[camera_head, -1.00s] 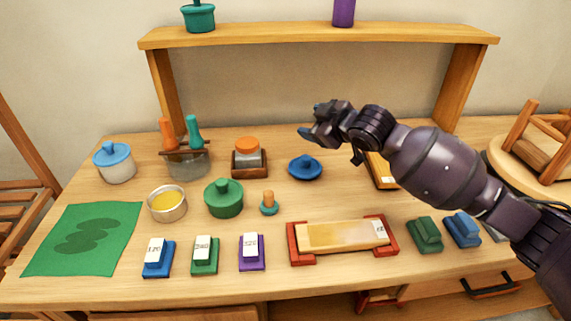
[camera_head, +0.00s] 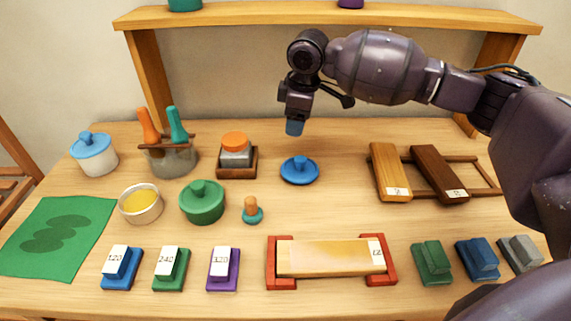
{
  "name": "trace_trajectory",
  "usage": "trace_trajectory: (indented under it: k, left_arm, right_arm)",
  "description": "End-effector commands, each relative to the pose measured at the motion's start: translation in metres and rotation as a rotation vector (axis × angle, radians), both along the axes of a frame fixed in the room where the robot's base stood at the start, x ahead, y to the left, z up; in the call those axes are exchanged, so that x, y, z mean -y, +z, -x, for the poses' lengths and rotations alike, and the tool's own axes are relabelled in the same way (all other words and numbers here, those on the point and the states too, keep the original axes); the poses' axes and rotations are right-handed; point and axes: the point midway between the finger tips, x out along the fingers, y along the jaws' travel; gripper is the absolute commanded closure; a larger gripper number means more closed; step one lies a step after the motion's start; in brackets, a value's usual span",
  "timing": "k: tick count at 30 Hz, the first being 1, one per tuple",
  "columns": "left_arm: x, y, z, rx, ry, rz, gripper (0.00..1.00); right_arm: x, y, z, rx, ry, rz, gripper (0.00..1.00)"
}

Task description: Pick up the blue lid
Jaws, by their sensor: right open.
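The blue lid (camera_head: 300,171) lies flat on the wooden table with its small round knob up, near the middle. My right gripper (camera_head: 294,127) hangs above the lid and a little behind it in the picture, pointing down with blue fingertips. It is open and empty, apart from the lid. My left gripper is not in view. A white pot with another blue lid (camera_head: 91,143) stands at the back left.
An orange-topped jar (camera_head: 235,150) in a wooden holder stands left of the lid. A green lidded pot (camera_head: 202,202) and a small orange-handled stamp (camera_head: 252,211) are nearer the front. A shelf (camera_head: 230,17) spans the back.

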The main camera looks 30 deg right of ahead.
Motion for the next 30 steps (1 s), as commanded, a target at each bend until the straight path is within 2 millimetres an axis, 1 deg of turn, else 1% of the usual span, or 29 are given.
trace_trajectory:
  k: [1, 3, 6, 8, 11, 19, 21, 26, 30]
  left_arm:
    - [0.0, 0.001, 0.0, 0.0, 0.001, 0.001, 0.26]
    - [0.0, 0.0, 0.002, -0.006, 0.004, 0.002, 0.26]
    - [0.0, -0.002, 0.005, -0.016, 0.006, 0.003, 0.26]
    - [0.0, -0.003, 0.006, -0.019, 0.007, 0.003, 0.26]
    - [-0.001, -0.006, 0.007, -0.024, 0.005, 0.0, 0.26]
    - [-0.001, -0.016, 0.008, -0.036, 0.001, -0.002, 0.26]
    - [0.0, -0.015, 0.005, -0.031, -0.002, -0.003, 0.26]
    - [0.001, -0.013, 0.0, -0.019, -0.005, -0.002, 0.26]
    - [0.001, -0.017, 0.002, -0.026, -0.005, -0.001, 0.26]
  right_arm:
    - [0.002, -0.002, 0.008, -0.057, 0.008, 0.008, 0.38]
    - [0.004, -0.003, 0.019, -0.125, 0.023, 0.021, 0.38]
    - [0.007, -0.003, 0.026, -0.168, 0.039, 0.042, 0.38]
    - [0.009, -0.005, 0.028, -0.177, 0.044, 0.053, 0.38]
    - [0.009, -0.012, 0.028, -0.179, 0.051, 0.054, 0.38]
    - [0.009, -0.051, 0.027, -0.18, 0.05, 0.054, 0.38]
    - [0.009, -0.058, 0.027, -0.178, 0.05, 0.052, 0.38]
    - [0.009, -0.064, 0.027, -0.175, 0.049, 0.052, 0.38]
    - [0.008, -0.079, 0.026, -0.178, 0.049, 0.053, 0.38]
